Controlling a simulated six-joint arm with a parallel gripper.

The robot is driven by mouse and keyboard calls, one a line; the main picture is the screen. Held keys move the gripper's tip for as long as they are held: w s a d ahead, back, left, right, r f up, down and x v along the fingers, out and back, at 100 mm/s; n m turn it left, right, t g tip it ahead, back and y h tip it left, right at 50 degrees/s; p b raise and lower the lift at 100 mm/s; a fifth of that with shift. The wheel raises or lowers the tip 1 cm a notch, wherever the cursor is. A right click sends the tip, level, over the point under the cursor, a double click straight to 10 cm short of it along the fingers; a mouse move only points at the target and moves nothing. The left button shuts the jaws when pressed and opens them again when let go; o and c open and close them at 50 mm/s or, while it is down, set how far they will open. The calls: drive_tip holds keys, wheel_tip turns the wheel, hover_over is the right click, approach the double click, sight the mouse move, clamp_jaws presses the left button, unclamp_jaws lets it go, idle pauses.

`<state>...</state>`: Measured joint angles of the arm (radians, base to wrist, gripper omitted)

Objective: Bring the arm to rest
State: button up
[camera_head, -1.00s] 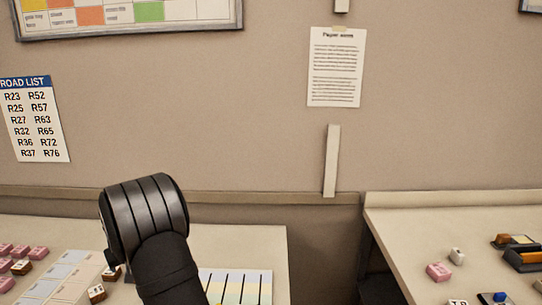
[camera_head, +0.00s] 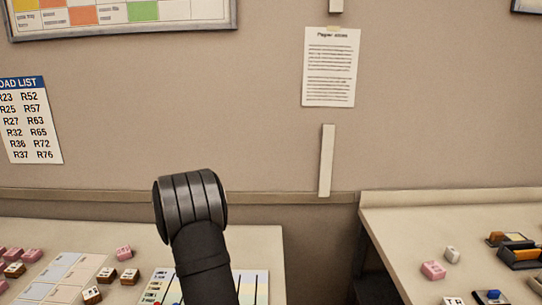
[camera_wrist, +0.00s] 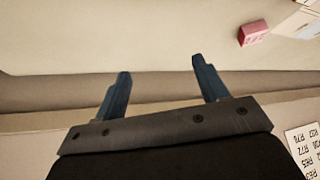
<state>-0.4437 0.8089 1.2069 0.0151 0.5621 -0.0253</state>
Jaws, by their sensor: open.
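My gripper (camera_wrist: 159,75) shows in the wrist view with its two blue fingers spread apart and nothing between them. It is open and empty. Beyond the fingertips lies a bare beige table surface, with the table's edge strip and the wall below it in that picture. In the head view my arm rises from the bottom in front of the left table (camera_head: 255,245), its dark rounded joint in front of the wall. The gripper itself does not show in the head view.
Pink and brown blocks (camera_head: 32,256) lie on the left table, beside a pale sheet (camera_head: 62,270). A pink block (camera_wrist: 252,32) shows in the wrist view. The right table (camera_head: 400,225) holds a pink block (camera_head: 433,270), a white block and a dark tray (camera_head: 520,255). A gap separates the tables.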

drive_tip(key=w+d+r+m+h, duration=0.1)
drive_tip(key=w+d+m, duration=0.2)
drive_tip(key=d, duration=1.2)
drive_tip(key=w+d+r+m+h, duration=0.1)
drive_tip(key=w+d, duration=0.7)
drive_tip(key=d, duration=0.8)
drive_tip(key=shift+d+r+m+t+h, duration=0.25)
drive_tip(key=shift+m+h, duration=0.35)
drive_tip(key=shift+m, duration=0.3)
drive_tip(key=shift+o, duration=0.4)
drive_tip(key=shift+w+f, duration=0.1)
